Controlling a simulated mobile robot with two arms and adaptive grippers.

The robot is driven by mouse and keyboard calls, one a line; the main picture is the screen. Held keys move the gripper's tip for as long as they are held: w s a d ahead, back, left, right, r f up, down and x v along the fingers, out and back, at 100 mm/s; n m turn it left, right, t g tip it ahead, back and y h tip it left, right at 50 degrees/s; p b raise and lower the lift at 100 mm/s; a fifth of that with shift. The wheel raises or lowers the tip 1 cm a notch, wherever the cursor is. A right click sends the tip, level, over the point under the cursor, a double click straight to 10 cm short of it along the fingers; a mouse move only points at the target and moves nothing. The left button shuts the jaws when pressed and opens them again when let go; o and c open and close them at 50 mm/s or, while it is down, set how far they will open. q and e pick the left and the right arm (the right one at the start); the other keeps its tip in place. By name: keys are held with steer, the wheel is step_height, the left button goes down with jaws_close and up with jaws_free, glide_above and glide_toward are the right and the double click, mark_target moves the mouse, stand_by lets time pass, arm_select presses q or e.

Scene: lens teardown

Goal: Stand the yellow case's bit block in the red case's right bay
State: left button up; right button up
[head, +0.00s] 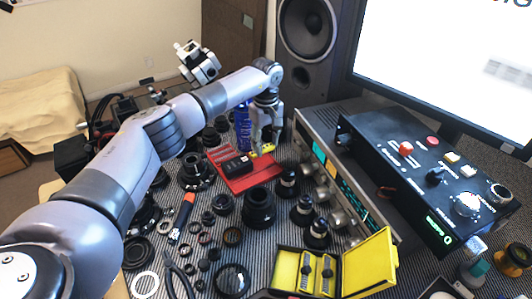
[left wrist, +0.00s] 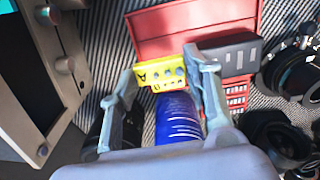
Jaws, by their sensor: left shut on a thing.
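My left gripper (head: 266,140) is shut on the yellow bit block (head: 265,150), above the far right part of the red case (head: 262,180). In the left wrist view the block (left wrist: 158,76) is held between the two fingertips (left wrist: 168,72), its row of holes showing. The open red case (left wrist: 185,18) lies just beyond it there. A black block (head: 238,166) sits in the case and also shows in the left wrist view (left wrist: 226,58). I cannot tell whether the yellow block touches the case. The yellow case (head: 370,265) stands open at the front. My right gripper is out of view.
A blue cylinder (head: 243,128) stands close behind the red case. A grey instrument (head: 318,130) with knobs stands to the right. Lens parts, including a large black lens (head: 258,207), crowd the striped mat around the case. A speaker (head: 308,35) stands behind.

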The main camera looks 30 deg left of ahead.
mark_target(266, 147)
arm_select(q)
step_height(266, 147, down, 5)
steer(key=shift+r, duration=0.1)
steer(key=shift+f+b, duration=0.55)
steer(key=shift+f, duration=0.1)
steer(key=o, duration=1)
steer(key=shift+r, duration=0.15)
steer(key=shift+r+p, duration=0.25)
steer(key=shift+p, duration=0.2)
steer(key=shift+r+p, duration=0.45)
step_height(266, 147, up, 12)
steer(key=shift+f+b, duration=0.15)
steer(key=shift+b, duration=0.7)
